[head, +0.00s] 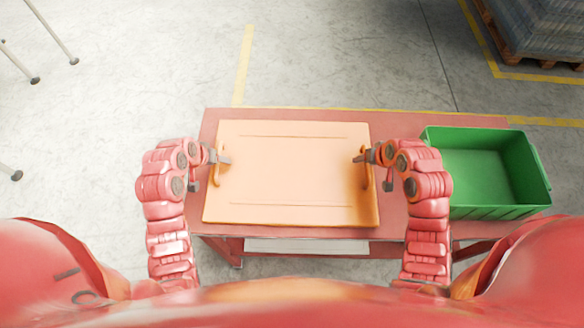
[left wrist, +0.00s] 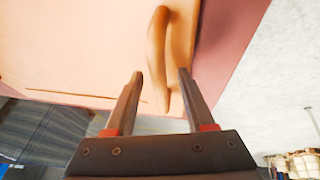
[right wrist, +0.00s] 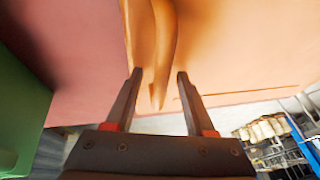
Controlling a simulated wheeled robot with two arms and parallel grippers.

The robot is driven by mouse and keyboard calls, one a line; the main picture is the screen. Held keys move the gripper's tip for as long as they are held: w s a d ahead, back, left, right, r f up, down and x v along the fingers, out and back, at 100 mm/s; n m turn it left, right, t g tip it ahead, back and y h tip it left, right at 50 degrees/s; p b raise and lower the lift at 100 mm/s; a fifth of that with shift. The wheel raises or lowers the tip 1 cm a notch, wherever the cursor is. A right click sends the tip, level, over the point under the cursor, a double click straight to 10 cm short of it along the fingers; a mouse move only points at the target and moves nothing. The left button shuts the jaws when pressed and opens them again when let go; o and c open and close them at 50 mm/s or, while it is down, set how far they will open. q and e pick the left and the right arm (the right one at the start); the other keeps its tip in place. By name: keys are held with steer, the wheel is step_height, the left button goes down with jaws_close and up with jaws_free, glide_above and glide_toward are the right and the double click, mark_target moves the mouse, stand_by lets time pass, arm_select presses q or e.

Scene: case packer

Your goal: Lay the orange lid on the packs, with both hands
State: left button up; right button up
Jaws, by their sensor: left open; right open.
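The orange lid (head: 290,172) lies flat above the red table, with a curved handle at each short side. No packs show; whatever is under the lid is hidden. My left gripper (head: 222,158) is open at the left handle (head: 217,176). In the left wrist view, its fingers (left wrist: 160,75) stand either side of the left handle (left wrist: 158,60). My right gripper (head: 360,156) is open at the right handle (head: 366,172). In the right wrist view, its fingers (right wrist: 158,75) stand either side of the right handle (right wrist: 162,50).
The red table (head: 300,114) extends right under an empty green crate (head: 485,180), close beside my right arm. A pallet with a wrapped load (head: 540,30) stands on the floor at the far right. The floor behind the table is clear.

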arm_select(q)
jaws_close()
arm_select(e)
jaws_close()
arm_select(q)
steer(key=shift+r, duration=0.1)
arm_select(e)
steer(key=shift+r, duration=0.1)
stand_by(1.0)
